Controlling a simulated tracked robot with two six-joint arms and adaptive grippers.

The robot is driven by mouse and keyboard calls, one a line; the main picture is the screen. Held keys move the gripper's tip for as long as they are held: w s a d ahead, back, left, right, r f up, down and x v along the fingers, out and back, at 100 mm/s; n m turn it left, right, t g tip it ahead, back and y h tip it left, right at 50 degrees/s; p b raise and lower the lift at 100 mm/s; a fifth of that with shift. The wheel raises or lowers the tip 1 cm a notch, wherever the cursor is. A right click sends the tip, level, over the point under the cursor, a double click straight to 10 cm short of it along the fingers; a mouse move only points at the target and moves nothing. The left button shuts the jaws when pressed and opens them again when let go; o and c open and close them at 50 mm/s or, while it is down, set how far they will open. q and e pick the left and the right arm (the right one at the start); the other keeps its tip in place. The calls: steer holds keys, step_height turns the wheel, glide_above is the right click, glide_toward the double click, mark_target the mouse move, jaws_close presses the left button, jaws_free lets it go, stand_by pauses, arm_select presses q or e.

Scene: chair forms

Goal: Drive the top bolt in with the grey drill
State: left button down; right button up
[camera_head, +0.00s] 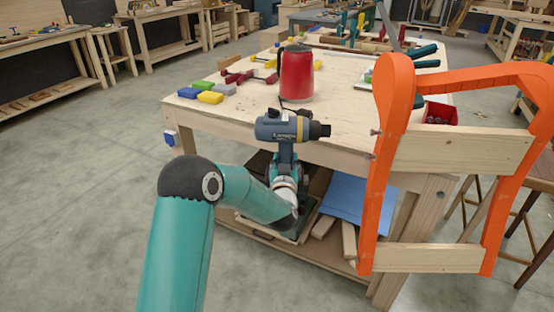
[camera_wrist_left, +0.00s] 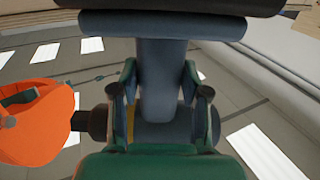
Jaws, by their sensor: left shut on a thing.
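The grey-blue drill (camera_head: 283,128) has a black chuck and a tan-yellow band. It is held upright in front of the table edge, its chuck pointing right toward the orange chair frame (camera_head: 384,170). My left gripper (camera_head: 287,168) is shut on the drill's handle. The top bolt (camera_head: 374,132) is small and dark and sticks out of the frame's left side at the upper slat's height. A clear gap separates chuck and bolt. In the left wrist view, the drill (camera_wrist_left: 160,90) fills the middle and the chair frame (camera_wrist_left: 45,130) shows at left. My right gripper is out of view.
The wooden workbench (camera_head: 210,118) stands behind the drill, bearing a red canister (camera_head: 297,75), coloured blocks (camera_head: 210,97) and clamps. A red bin (camera_head: 440,112) is behind the chair frame. A lower shelf holds a blue sheet (camera_head: 358,203) and wood pieces. Floor at left is clear.

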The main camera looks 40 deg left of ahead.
arm_select(q)
steer(key=shift+w+d+r, duration=0.2)
steer(key=shift+r, duration=0.05)
steer(key=shift+d, duration=0.25)
steer(key=shift+w+d+r, duration=0.1)
steer(key=shift+d, duration=0.1)
steer(key=shift+w+d+p, duration=0.6)
steer(key=shift+w+d, duration=0.1)
steer(key=shift+d, duration=0.3)
steer(key=w+d, duration=0.2)
steer(key=d, duration=0.1)
steer(key=shift+w+d+p, duration=0.2)
steer(key=shift+w+p, duration=0.05)
steer(key=shift+p, duration=0.15)
steer(key=shift+w+d+r, duration=0.1)
steer(key=shift+w+d, duration=0.05)
steer(key=shift+d, duration=0.2)
